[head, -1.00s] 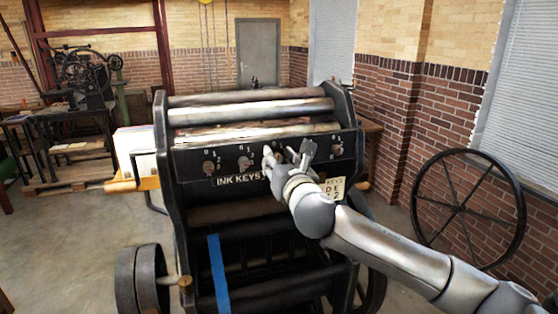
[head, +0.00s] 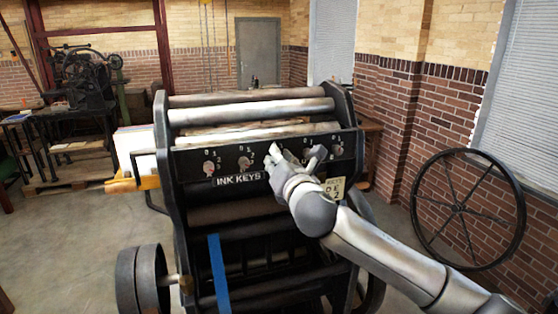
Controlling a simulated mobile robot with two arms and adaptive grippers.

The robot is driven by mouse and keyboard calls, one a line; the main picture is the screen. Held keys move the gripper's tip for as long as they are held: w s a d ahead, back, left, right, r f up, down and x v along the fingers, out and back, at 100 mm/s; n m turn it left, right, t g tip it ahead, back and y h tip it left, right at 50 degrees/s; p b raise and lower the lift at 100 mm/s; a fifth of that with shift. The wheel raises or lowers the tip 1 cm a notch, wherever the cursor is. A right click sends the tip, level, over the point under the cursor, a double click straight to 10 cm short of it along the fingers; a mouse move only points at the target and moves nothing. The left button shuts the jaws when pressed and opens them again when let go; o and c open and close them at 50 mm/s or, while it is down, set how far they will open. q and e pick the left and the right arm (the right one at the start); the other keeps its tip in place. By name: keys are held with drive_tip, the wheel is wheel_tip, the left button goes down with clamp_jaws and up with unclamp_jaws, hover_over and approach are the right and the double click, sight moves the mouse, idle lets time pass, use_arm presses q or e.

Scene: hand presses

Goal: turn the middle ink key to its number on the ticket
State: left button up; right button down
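A black bar with a row of several ink keys (head: 244,163) runs across the press front, above the "INK KEYS" label (head: 238,179). Small numbers stand around each key. My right gripper (head: 296,152) is at the bar, its two pale fingers spread apart and nothing visible held between them. The middle key is hidden behind the gripper, so its setting and any contact cannot be told. The cream ticket (head: 335,185) hangs below the bar at right, partly covered by my wrist; its letters and numbers are too small to read surely. My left gripper is out of view.
The black press has metal rollers (head: 250,111) above the bar and a blue strip (head: 218,272) below. Other keys (head: 337,150) sit close beside the gripper. A large spoked wheel (head: 467,208) stands by the brick wall at right. Open floor lies at left.

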drive_tip(key=shift+m, duration=1.9)
drive_tip(key=c, duration=1.3)
unclamp_jaws()
drive_tip(key=v, duration=1.2)
drive_tip(key=shift+d+r, duration=0.1)
drive_tip(key=shift+d, duration=0.05)
